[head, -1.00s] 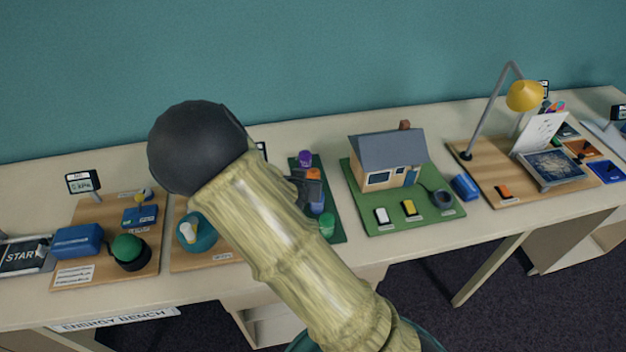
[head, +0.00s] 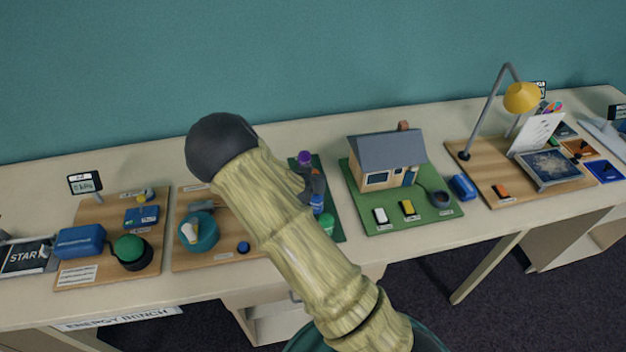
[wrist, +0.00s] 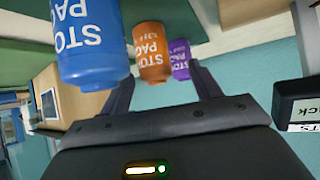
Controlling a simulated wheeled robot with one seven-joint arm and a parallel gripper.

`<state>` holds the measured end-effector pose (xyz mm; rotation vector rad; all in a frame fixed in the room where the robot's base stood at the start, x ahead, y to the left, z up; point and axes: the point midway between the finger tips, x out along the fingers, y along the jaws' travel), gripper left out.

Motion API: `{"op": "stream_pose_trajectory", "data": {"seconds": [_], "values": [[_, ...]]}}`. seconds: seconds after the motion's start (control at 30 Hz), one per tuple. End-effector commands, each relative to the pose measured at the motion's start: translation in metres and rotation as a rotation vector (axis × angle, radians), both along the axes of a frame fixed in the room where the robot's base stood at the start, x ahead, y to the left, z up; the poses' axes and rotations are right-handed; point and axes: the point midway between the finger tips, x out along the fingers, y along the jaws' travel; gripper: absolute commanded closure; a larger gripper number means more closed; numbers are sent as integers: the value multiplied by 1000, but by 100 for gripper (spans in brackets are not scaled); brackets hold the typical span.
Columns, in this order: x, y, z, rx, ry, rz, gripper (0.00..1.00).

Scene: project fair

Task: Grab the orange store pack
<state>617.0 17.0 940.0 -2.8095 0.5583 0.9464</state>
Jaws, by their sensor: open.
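The orange store pack (wrist: 152,52) shows in the wrist view, upside down, near the gap between the fingers of my gripper (wrist: 162,74). My gripper is open and empty. The purple store pack (wrist: 181,58) is beside the orange one, near the right finger. The blue store pack (wrist: 90,45) looms large at the left, overlapping the left finger in the picture. In the head view, my gripper (head: 314,184) is over the green strip, and the orange pack is mostly hidden behind it. The purple (head: 305,158), blue (head: 317,203) and green (head: 327,224) packs show around it.
The packs stand in a row on a green strip (head: 337,236). A model house (head: 388,160) on a green base is close on the right. A wooden board with a teal bowl (head: 206,240) is on the left. A yellow lamp (head: 521,97) stands farther right.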

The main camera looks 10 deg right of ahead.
Motion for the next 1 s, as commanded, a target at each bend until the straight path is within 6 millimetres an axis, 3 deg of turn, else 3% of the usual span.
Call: {"op": "stream_pose_trajectory", "data": {"seconds": [0.5,1.0], "values": [[34,-22,-30,-1,0,-1,37],[35,-22,-31,0,0,0,37]]}}
